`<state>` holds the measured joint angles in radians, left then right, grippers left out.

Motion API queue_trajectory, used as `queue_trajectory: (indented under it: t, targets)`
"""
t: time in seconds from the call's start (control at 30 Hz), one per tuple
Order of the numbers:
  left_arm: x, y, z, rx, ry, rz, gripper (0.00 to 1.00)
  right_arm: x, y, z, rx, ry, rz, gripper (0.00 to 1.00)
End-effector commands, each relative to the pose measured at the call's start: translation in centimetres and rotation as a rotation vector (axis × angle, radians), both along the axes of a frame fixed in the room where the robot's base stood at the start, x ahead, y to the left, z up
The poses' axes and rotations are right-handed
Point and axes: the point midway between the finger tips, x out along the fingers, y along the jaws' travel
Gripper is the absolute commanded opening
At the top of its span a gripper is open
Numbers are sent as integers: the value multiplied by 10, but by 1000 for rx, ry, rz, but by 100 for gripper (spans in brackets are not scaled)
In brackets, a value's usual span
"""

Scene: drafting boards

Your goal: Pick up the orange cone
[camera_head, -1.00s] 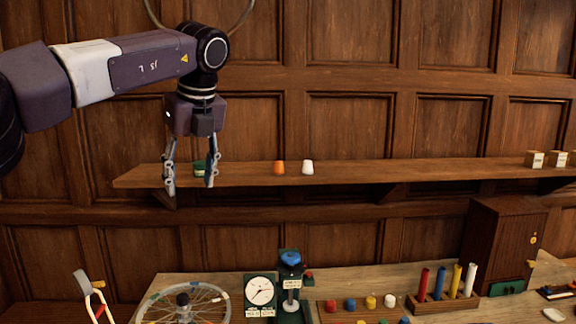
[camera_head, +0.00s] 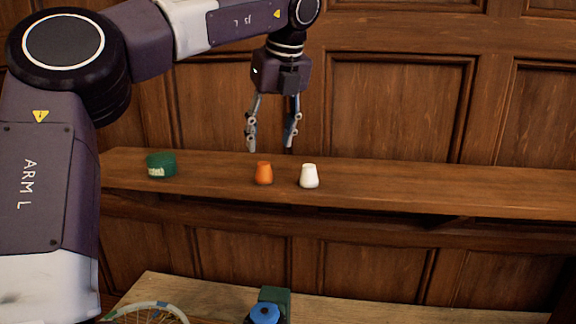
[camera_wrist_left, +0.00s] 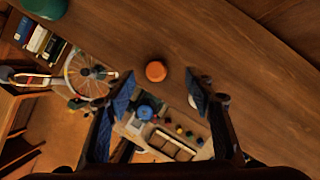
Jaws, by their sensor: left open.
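The orange cone (camera_head: 264,173) is a small, blunt-topped cone standing upright on the wooden shelf (camera_head: 400,194). My left gripper (camera_head: 271,148) is open and empty, pointing down above the shelf, just over the cone in the head view. In the left wrist view the cone (camera_wrist_left: 156,71) shows from above as a round orange disc. It lies ahead of and between the two spread fingers (camera_wrist_left: 160,90), not touching them. My right gripper is in neither view.
A white cone (camera_head: 309,176) stands close to the right of the orange one. A green round container (camera_head: 161,165) stands on the shelf to the left. Below are a workbench (camera_head: 190,290), a spoked wheel (camera_head: 148,314) and a blue-topped object (camera_head: 264,313). The shelf's right part is clear.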

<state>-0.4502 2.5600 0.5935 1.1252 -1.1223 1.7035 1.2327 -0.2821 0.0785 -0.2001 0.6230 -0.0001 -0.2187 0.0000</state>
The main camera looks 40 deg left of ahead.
Motion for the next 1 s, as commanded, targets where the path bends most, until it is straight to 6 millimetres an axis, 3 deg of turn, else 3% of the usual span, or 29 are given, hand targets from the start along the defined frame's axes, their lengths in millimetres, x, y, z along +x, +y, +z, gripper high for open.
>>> queue_trajectory:
  t: [0.1,0.23,0.73,1.0]
  targets:
    - [1,3,-7,1,1,2,49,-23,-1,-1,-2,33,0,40]
    - [2,8,-21,0,2,0,49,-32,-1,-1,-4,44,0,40]
    - [5,21,-70,-3,1,0,49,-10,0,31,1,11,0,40]
    - [6,23,-75,1,-1,1,49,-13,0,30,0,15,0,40]
